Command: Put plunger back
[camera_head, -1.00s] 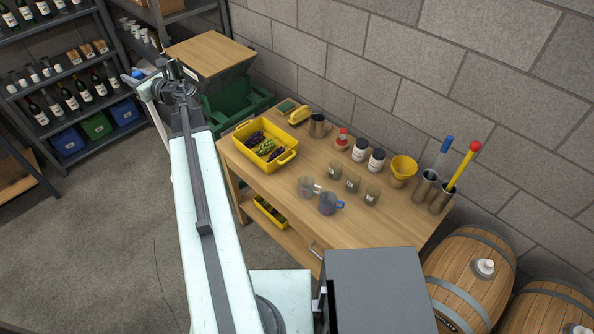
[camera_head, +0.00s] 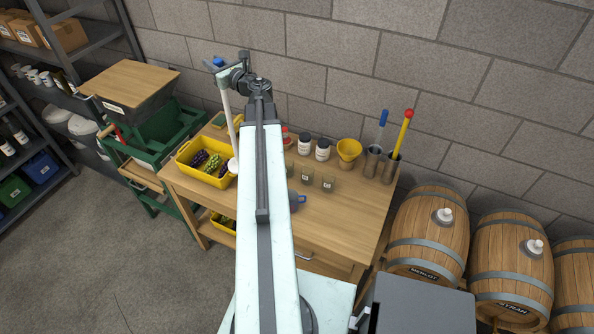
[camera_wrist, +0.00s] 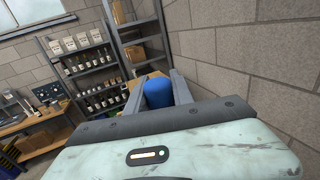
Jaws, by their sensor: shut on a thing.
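My gripper (camera_head: 222,68) is shut on the plunger, a white rod (camera_head: 227,110) with a blue handle and a pale disc at its lower end. The blue handle shows between the fingers in the wrist view (camera_wrist: 158,93). The plunger hangs nearly upright in front of the left part of the wooden table (camera_head: 318,215), its disc showing beside the yellow crate. Whether the disc touches anything, I cannot tell. Two steel cylinders (camera_head: 371,163) stand at the table's back right, holding a blue-handled rod (camera_head: 382,124) and a yellow rod with a red knob (camera_head: 403,134).
A yellow crate of grapes (camera_head: 185,152) is at the table's left. Dark-lidded jars (camera_head: 305,147), a yellow funnel (camera_head: 348,151) and glass beakers (camera_head: 328,184) stand mid-table. My arm hides part of the table. Barrels (camera_head: 430,230) are at right, the wall behind.

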